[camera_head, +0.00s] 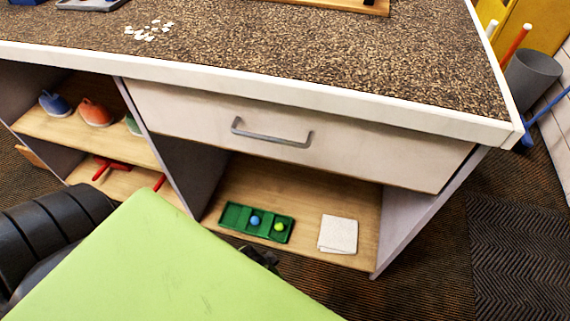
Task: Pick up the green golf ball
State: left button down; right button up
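The green golf ball (279,227) is small and yellow-green. It sits in the right compartment of a dark green tray (232,214) on the low wooden shelf under the drawer. A blue ball (255,220) sits in the middle compartment, and the left compartment looks empty.
A folded white cloth (338,234) lies right of the tray. The shut drawer (290,135) and counter (300,50) overhang the shelf. The light green surface (160,265) and a black ribbed thing (50,235) fill the lower left.

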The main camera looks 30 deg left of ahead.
aim_at(279, 227)
jog(key=u, duration=1.05)
